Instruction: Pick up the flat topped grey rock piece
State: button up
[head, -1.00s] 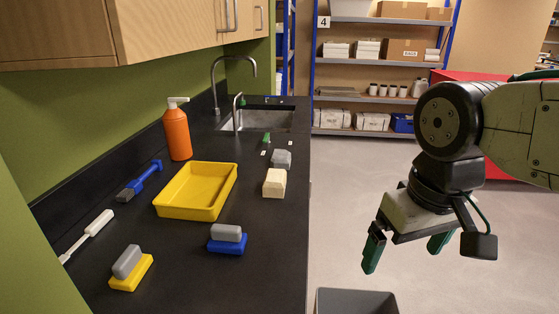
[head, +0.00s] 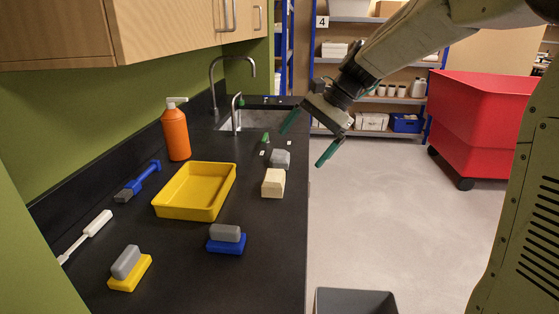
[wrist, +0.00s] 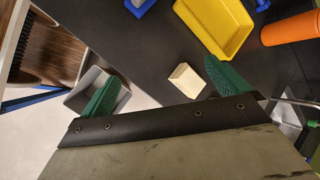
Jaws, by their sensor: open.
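A small grey rock piece (head: 281,158) sits on the dark counter near its right edge, just behind a cream block (head: 273,183). Its top looks fairly flat in the head view, but it is small there. My gripper (head: 309,137) is open and empty, its green fingers spread, up and to the right of the grey piece in the picture. In the wrist view my gripper (wrist: 164,72) has the cream block (wrist: 187,80) between and beyond its fingers. I cannot make out the grey piece there; the gripper may hide it.
A yellow tray (head: 196,192), orange bottle (head: 176,134), blue brush (head: 140,182), white-handled tool (head: 86,236) and grey-topped blocks on yellow (head: 129,268) and blue (head: 226,239) bases stand on the counter. A grey bin (head: 355,301) is on the floor; a red cart (head: 478,125) stands right.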

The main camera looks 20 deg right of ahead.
jog(key=w+d+f+m+t+y, duration=0.1)
jog(key=w+d+f+m+y, duration=0.15)
jog(key=w, duration=0.55)
jog(key=w+d+f+m+y, duration=0.1)
jog(key=w+f+m, duration=0.25)
jog(key=w, duration=0.55)
jog(key=m+t+y, duration=0.2)
jog(key=m+t, duration=0.1)
jog(key=m, duration=0.3)
send_near(287, 155)
jog(key=x, duration=0.5)
jog(key=shift+w+a, duration=0.1)
jog(key=shift+a, duration=0.1)
jog(key=x, duration=0.7)
jog(key=shift+a+f, duration=0.3)
jog(key=c, duration=1)
jog(key=shift+r, duration=0.1)
jog(key=shift+c, duration=0.5)
